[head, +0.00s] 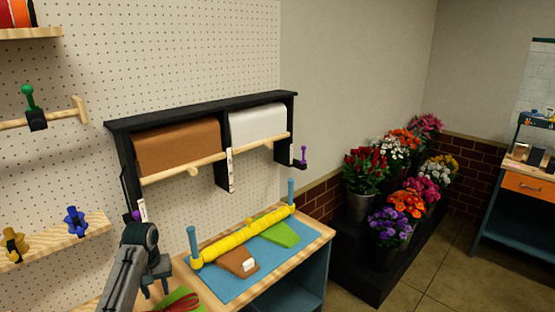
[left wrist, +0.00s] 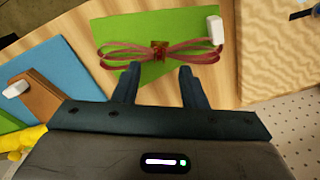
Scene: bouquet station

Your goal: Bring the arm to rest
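My left gripper (head: 158,288) is over the wooden bench at the lower left of the head view. In the left wrist view my left gripper (left wrist: 159,72) has its two fingers apart with nothing between the tips. Just beyond the tips lies a dark red ribbon bow (left wrist: 180,54) on a green sheet (left wrist: 135,27) with a white block (left wrist: 215,30) on its edge. In the head view the red bow (head: 181,303) shows partly at the bottom edge. My right gripper is not in view.
A blue mat (head: 225,285) on the bench carries a yellow roller (head: 245,234), a brown sheet (head: 228,259) with a white block and a green piece (head: 284,235). A black rack (head: 200,113) with paper rolls hangs behind. Flower buckets (head: 385,253) stand right.

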